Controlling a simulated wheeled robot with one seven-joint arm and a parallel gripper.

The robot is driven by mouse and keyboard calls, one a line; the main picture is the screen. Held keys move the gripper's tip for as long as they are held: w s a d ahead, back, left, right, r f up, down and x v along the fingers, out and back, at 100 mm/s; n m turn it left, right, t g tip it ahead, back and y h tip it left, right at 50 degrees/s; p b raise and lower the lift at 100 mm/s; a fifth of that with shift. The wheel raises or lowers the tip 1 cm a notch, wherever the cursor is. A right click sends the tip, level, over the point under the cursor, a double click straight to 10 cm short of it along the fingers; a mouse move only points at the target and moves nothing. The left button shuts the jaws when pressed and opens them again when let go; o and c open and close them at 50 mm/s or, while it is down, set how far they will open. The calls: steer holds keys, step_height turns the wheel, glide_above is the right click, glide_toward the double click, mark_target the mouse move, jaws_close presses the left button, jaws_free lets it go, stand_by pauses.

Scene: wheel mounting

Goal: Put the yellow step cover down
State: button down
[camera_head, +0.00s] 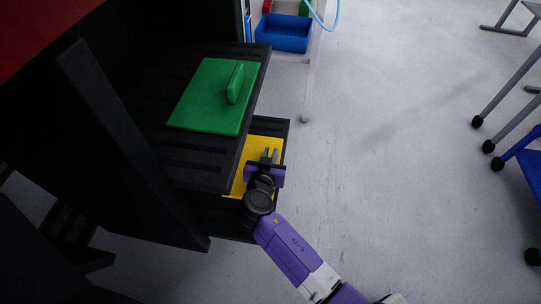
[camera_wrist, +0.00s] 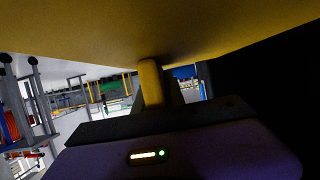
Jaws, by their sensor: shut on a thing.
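The yellow step cover (camera_head: 239,182) shows in the head view at the lower black step (camera_head: 272,126), partly hidden by the upper step and my arm. I cannot tell whether it rests on the step or is held just above it. My gripper (camera_head: 269,155) is over the cover, shut on its handle. In the wrist view the cover (camera_wrist: 150,28) fills the top of the picture, and its yellow handle (camera_wrist: 151,82) runs into my gripper (camera_wrist: 157,103).
A green cover (camera_head: 205,98) with an upright handle lies on the upper black step (camera_head: 200,176), left of my gripper. A blue bin (camera_head: 284,33) is on a rack at the back. Wheeled blue frames (camera_head: 527,158) stand at right. The floor between is clear.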

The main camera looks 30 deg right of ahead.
steer(key=shift+f, duration=0.1)
steer(key=c, duration=1.4)
jaws_free()
steer(key=shift+s+a+r, duration=0.1)
steer(key=shift+r, duration=0.1)
steer(key=p+v, duration=0.3)
steer(key=v, duration=0.8)
steer(key=shift+s+a+r, duration=0.15)
steer(key=shift+s, duration=0.15)
